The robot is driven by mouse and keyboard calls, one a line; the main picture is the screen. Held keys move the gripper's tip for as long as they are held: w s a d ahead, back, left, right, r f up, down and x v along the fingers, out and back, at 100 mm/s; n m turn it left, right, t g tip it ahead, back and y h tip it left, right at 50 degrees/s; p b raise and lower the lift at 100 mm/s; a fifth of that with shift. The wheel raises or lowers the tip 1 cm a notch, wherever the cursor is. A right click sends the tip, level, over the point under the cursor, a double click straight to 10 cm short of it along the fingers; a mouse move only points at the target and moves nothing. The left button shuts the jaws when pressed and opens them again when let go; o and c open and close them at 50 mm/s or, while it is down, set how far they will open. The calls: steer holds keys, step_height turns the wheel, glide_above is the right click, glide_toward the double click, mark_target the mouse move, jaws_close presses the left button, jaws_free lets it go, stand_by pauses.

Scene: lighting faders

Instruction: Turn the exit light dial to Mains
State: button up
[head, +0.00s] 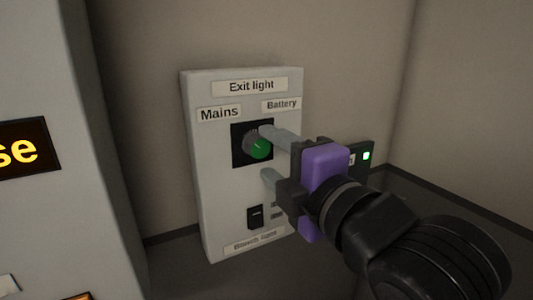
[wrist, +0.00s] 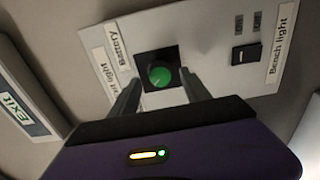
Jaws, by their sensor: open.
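The exit light dial (head: 257,148) is a round knob with a green face on a black square plate. It sits below the "Mains" label (head: 219,113) at left and the "Battery" label (head: 281,104) at right. The dial also shows in the wrist view (wrist: 160,76); I cannot tell for certain which label it points to. My gripper (head: 267,154) is open in front of the panel, its grey fingers reaching toward the dial. In the wrist view the fingers (wrist: 163,82) stand on either side of the dial, apart from it in the picture; their depth is unclear.
The light grey panel (head: 205,185) stands against the wall. A black bench light switch (head: 255,216) is below the dial, close to my lower finger. A dark box with a green lamp (head: 366,156) is at right. A grey cabinet (head: 60,75) with a lit sign stands at left.

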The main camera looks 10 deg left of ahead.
steer(key=v, duration=0.5)
steer(key=shift+s+d+b, duration=0.1)
steer(key=shift+s+b, duration=0.1)
steer(key=shift+b, duration=0.1)
